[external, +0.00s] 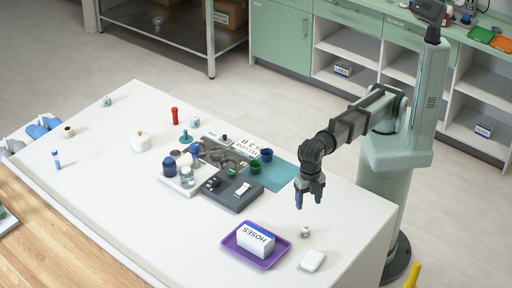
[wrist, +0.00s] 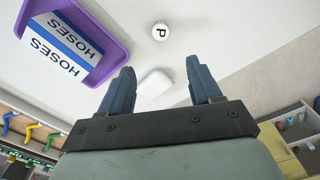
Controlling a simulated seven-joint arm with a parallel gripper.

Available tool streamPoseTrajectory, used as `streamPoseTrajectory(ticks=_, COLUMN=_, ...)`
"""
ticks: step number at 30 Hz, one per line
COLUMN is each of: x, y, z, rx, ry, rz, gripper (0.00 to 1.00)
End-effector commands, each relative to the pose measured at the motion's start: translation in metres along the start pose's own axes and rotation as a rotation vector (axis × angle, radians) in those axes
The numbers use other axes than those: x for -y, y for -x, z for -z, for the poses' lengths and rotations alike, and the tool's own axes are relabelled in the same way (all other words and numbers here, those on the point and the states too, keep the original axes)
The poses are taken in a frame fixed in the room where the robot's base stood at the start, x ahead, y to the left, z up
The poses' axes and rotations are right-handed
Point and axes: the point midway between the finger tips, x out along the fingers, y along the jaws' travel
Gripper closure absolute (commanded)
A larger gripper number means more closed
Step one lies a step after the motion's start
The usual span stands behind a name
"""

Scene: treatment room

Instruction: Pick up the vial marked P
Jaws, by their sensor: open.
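The vial marked P (wrist: 160,31) shows in the wrist view as a small white round top with a black P, ahead of my gripper and beyond its fingertips. In the external view, a small white vial (external: 306,232) stands on the white table, right of the purple tray; its mark is too small to read there. My gripper (external: 311,198) is open and empty, above the table and apart from the vial. In the wrist view its two blue fingers (wrist: 160,80) are spread wide. Nothing hides the vial's top.
A purple tray (external: 228,244) holds a box labelled HOSES (external: 256,240), left of the vial. A white block (external: 312,260) lies near the vial, also seen in the wrist view (wrist: 154,83). Jars and a dark scale-like device (external: 234,190) stand left of my gripper.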

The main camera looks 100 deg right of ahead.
Motion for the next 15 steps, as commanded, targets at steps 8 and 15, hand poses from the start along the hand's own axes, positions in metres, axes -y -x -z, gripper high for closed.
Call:
streamPoseTrajectory(ticks=8, x=0.0006, y=-0.0003, z=-0.0046, rx=0.02, ry=-0.367, rz=-0.003, gripper=0.37)
streamPoseTrajectory(ticks=15, x=0.0013, y=-0.0096, z=-0.0051, rx=0.021, ry=-0.451, rz=-0.002, gripper=0.37)
